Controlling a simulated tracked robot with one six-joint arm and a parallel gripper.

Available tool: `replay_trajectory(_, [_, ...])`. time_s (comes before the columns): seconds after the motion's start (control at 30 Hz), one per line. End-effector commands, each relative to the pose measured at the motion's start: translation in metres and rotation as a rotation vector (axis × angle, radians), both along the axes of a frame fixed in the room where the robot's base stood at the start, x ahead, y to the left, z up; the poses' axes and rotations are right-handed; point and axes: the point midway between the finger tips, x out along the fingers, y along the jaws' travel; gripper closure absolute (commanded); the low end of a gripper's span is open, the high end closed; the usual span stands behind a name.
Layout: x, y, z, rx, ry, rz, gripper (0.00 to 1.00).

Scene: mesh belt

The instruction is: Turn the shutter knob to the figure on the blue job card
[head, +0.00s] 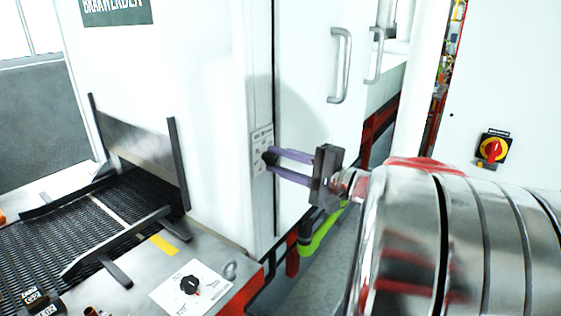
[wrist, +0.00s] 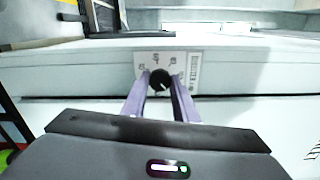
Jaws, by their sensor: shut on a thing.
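The shutter knob (wrist: 160,82) is a black round knob on a small pale plate (wrist: 183,62) with printed figures too small to read. In the head view the plate (head: 263,137) sits on the white machine's corner post. My gripper (head: 270,160) reaches it from the right with purple fingers; in the wrist view the fingers (wrist: 160,90) lie on either side of the knob, shut on it. The fingers partly hide the knob in the head view. I cannot make out a blue job card in either view.
A dark mesh belt (head: 95,230) runs into the machine at the left. Another black knob (head: 190,285) sits on a white plate at the front. A red and yellow switch (head: 493,148) is on the right wall. Door handles (head: 341,65) stand out above my gripper.

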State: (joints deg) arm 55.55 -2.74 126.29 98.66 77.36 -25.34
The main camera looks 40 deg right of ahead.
Motion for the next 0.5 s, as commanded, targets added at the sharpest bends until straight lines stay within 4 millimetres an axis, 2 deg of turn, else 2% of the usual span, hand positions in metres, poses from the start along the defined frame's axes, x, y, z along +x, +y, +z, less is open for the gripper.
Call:
replay_trajectory(0.4, [-0.0005,0.0021,-0.0039,-0.006,0.004,0.006,0.96])
replay_trajectory(0.43, [-0.0005,0.0021,-0.004,-0.006,0.004,0.006,0.72])
replay_trajectory(0.5, [-0.0004,0.002,-0.0036,-0.006,0.004,0.005,0.67])
